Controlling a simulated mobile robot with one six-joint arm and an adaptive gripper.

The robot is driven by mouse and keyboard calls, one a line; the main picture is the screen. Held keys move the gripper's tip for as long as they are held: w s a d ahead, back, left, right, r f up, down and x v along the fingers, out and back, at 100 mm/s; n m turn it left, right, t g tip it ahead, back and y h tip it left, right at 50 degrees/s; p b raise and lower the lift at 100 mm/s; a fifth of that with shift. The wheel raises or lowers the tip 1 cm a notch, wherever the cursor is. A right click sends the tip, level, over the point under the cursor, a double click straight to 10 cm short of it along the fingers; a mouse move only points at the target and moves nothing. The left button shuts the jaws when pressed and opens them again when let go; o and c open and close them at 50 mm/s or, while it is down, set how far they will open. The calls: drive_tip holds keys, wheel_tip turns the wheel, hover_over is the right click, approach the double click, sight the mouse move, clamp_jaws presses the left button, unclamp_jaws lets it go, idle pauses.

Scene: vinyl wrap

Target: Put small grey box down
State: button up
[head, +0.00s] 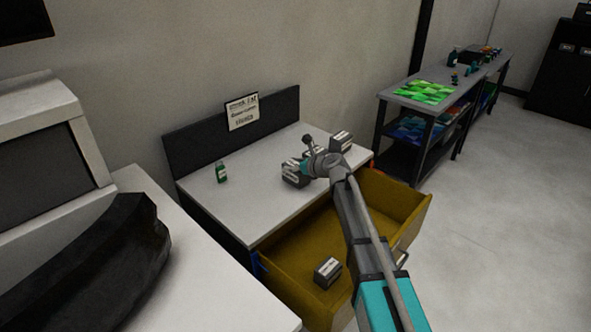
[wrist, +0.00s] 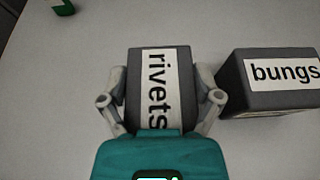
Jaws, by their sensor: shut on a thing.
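My gripper (wrist: 162,98) is shut on a small grey box (wrist: 158,80) with a white label reading "rivets"; one finger lies along each side of it. In the head view my gripper (head: 306,168) is over the white worktop, and a grey box (head: 291,179) shows just below and left of it, partly hidden by the gripper. The box is at or just above the worktop; I cannot tell whether it touches. A second grey box labelled "bungs" (wrist: 270,80) stands to the right in the wrist view, apart from the held box.
A sign (head: 242,111) is on the dark back panel.

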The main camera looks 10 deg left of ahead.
drive_tip(key=shift+f, duration=0.15)
drive_tip(key=o, duration=1)
drive_tip(key=shift+o, duration=0.2)
drive_tip(key=shift+r, duration=0.2)
drive_tip(key=p+v, duration=0.4)
drive_tip(key=v, duration=0.8)
drive_tip(key=shift+p, duration=0.35)
drive_tip(key=shift+d+f, duration=0.1)
drive_tip(key=shift+f, duration=0.05)
